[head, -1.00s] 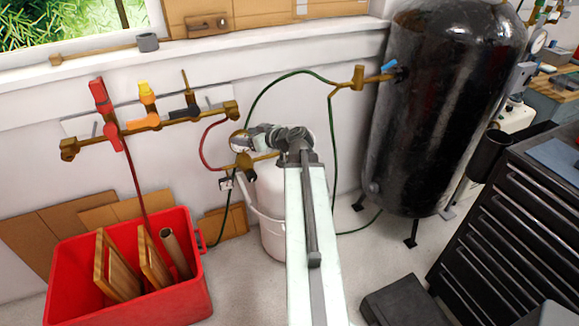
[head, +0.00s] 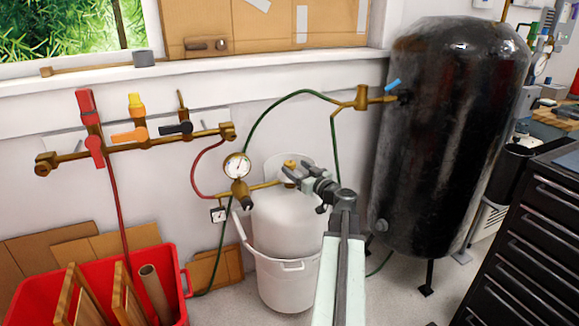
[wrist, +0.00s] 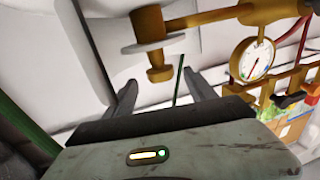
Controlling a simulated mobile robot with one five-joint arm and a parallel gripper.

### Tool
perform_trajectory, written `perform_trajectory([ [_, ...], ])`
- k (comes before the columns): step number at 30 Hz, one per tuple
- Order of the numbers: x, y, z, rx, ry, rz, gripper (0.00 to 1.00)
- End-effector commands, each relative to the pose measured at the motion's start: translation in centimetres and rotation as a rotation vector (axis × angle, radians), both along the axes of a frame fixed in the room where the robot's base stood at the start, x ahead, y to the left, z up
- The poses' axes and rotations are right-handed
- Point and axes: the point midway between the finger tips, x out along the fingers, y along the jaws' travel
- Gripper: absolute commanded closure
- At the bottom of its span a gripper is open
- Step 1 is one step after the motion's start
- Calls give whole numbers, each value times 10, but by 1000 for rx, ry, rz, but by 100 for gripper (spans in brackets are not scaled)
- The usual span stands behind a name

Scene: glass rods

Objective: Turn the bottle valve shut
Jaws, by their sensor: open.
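The white gas bottle (head: 287,222) stands in a pale bucket against the wall. Its brass valve (head: 290,164) is on top, joined by a brass pipe to a round gauge (head: 237,166). My gripper (head: 298,178) reaches in from the right, with its tips close to the valve. In the wrist view my gripper (wrist: 163,92) is open, its fingers apart with nothing between them. The brass valve (wrist: 150,28) shows just beyond the fingertips, its round end toward the gap. Whether a finger touches it is hard to tell.
A brass manifold (head: 137,140) with coloured handles is on the wall at left. Red and green hoses run near the bottle. A large black tank (head: 440,140) stands right, beside a black drawer cabinet (head: 535,235). A red crate (head: 172,260) is at lower left.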

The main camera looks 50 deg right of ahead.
Motion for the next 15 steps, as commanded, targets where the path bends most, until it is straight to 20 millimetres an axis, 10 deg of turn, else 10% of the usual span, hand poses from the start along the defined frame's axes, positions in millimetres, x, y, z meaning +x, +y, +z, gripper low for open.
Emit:
perform_trajectory([
  [13, 39, -6, 0, 0, 0, 2, 35],
  [15, 39, -6, 0, 0, 0, 2, 49],
])
